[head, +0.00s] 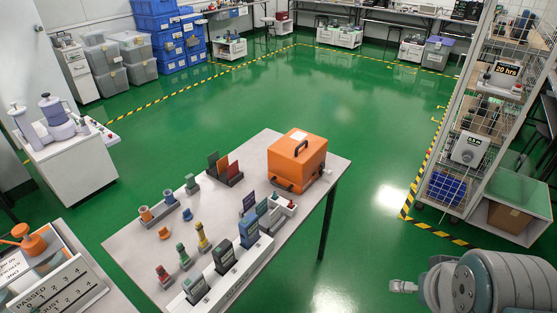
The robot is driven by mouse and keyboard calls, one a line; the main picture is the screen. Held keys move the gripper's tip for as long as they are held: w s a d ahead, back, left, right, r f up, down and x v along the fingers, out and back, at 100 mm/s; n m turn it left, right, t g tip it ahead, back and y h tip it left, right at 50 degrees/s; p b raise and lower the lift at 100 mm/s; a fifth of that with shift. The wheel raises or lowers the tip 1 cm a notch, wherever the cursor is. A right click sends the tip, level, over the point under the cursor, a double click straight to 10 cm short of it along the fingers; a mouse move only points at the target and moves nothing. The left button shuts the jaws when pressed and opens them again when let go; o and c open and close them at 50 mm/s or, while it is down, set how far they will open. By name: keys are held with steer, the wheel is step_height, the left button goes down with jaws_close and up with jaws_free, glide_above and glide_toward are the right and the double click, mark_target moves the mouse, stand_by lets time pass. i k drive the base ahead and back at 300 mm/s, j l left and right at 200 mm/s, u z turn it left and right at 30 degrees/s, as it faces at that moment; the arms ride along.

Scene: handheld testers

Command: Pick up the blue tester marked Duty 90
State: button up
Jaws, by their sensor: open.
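Several dark handheld testers stand in a white rack (237,279) along the right side of the grey table (135,245). Their faces include a blue-looking tester (249,228), a dark teal-grey tester (224,256) and a front tester (195,288). Their markings are too small to read, so I cannot tell which one says Duty 90. My gripper (403,287) shows only partly at the lower right, in front of my grey arm. It is open and apart from the table and testers, with nothing seen in it.
An orange case (296,160) stands at the table's back right. Upright coloured plates (225,168) and small coloured pieces (203,240) stand left of the rack. A wire-shelf rack (468,150) stands at right. Green floor (375,215) is clear between table and shelf.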

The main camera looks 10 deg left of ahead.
mark_target(248, 227)
steer(key=u, duration=1.2)
steer(key=i+l, duration=0.95)
steer(key=k+l+z, duration=0.05)
